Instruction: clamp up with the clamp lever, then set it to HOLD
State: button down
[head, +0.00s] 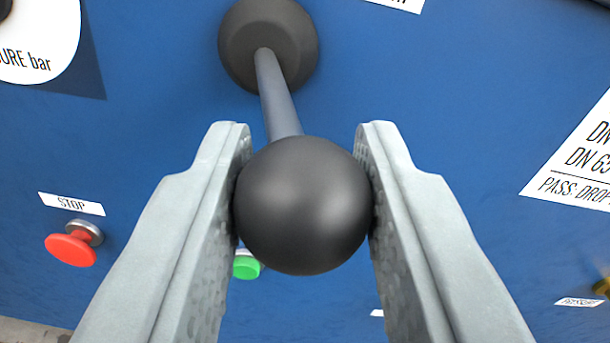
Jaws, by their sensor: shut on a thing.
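The clamp lever (279,95) is a grey rod with a large black ball knob (303,205) on its near end. Its far end enters a round dark boot (268,45) on the blue panel. My gripper (304,190) is shut on the ball knob, with one grey finger against its left side and one against its right. The rod runs from the knob up and slightly left to the boot. No HOLD marking is readable; a white label (400,3) at the top edge is cut off.
The blue panel (150,130) fills the background. A red button (71,248) under a STOP label (71,203) is at lower left. A green button (246,266) shows partly behind the left finger. A gauge face (38,40) and a DN card (580,160) sit at the sides.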

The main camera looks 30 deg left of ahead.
jog(key=shift+s+a+m+t+h, duration=0.45)
jog(key=shift+a+m+t+h, duration=0.15)
jog(key=shift+h, duration=0.3)
jog(key=shift+s+a+m+t+h, duration=0.45)
jog(key=shift+m+h, duration=0.25)
jog(key=shift+h, duration=0.2)
jog(key=c, duration=1.1)
grip_release()
jog(key=shift+s, duration=0.1)
jog(key=v, duration=1.7)
jog(key=shift+d+r, duration=0.1)
jog(key=shift+r, duration=0.05)
